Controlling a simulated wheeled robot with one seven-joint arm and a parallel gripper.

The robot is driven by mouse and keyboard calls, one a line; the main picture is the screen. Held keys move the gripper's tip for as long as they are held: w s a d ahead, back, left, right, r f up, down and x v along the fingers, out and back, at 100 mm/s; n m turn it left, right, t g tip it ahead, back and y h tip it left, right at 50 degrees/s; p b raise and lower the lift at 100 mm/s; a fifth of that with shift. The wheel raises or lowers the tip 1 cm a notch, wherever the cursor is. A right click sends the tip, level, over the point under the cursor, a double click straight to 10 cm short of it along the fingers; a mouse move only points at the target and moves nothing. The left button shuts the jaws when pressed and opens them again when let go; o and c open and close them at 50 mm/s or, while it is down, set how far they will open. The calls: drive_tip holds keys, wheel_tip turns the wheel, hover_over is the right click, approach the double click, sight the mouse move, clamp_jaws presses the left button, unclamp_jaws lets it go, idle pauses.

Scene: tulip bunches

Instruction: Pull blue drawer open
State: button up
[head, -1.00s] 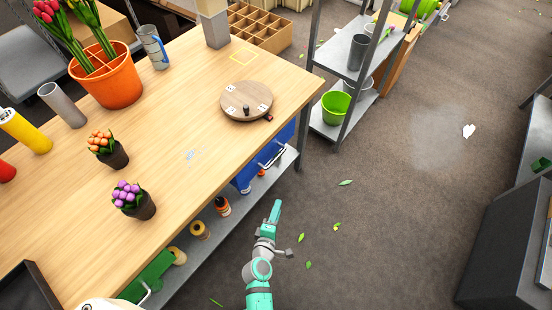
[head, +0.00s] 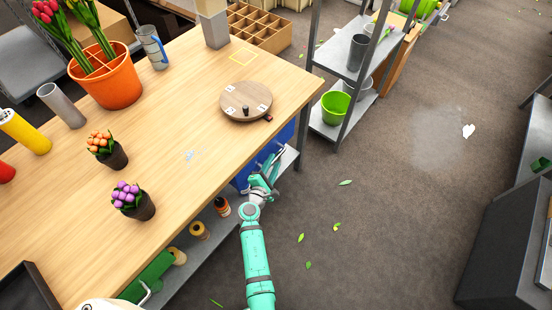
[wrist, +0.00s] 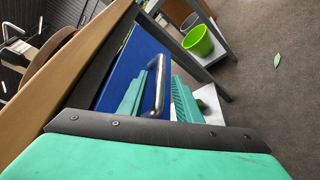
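The blue drawer (head: 243,176) is under the right end of the wooden table, mostly hidden by my arm and the tabletop in the head view. In the wrist view its blue front (wrist: 127,70) carries a metal bar handle (wrist: 157,85). My gripper (head: 268,170) is at the drawer front. In the wrist view its two teal fingers (wrist: 158,98) are apart, one on each side of the handle, with visible gaps. The drawer looks pushed in.
The wooden table (head: 190,110) overhangs the drawer, its edge close to my gripper. A metal shelf rack (head: 330,125) with a green bucket (head: 335,105) stands right of the table. A green drawer (head: 150,275) is under the near end. The carpeted floor right of my arm is open, with scattered leaves.

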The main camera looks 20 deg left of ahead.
sight(276, 158)
drive_tip(key=shift+x, duration=1.85)
drive_tip(key=shift+c, duration=0.3)
clamp_jaws()
drive_tip(key=shift+s+d, duration=0.1)
